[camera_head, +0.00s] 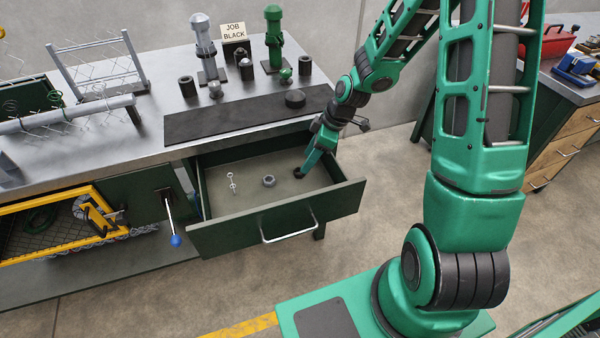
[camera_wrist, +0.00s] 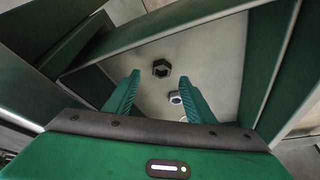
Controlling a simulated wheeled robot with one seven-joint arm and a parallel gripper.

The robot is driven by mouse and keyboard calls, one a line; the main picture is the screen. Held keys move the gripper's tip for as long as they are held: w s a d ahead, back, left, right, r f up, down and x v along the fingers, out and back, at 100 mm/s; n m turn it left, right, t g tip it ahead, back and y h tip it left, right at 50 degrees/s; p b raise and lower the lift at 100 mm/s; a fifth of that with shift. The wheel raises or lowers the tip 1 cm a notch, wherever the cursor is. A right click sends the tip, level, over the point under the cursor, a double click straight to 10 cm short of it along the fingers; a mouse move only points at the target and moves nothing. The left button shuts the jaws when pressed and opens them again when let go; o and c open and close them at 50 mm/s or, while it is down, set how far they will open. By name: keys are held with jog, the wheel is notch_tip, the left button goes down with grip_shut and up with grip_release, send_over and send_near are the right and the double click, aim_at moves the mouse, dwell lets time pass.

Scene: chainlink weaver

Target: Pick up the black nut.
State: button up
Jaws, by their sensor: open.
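The black nut (camera_wrist: 161,68) lies flat on the drawer floor and shows its hole in the wrist view. In the head view the nut (camera_head: 298,174) is a small dark shape at the drawer's right side, close to my gripper's tip. My gripper (camera_head: 309,160) reaches down into the open drawer (camera_head: 277,221). In the wrist view my gripper (camera_wrist: 158,90) has its two green fingers apart with nothing held between them. The black nut lies beyond the fingertips, roughly in line with the gap. A grey nut (camera_wrist: 175,97) lies nearer, by the right finger.
The grey nut (camera_head: 269,181) lies mid-drawer, with a small pale link-shaped piece (camera_head: 232,182) to its left. The drawer walls stand close around my gripper. The bench above holds a black mat (camera_head: 240,122), a dark puck (camera_head: 295,98) and a "JOB BLACK" sign (camera_head: 234,31).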

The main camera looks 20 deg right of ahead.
jog(key=x, duration=0.3)
jog(key=shift+a+f, duration=0.2)
jog(key=shift+a, duration=0.2)
jog(key=shift+x, duration=0.85)
jog(key=c, duration=1.2)
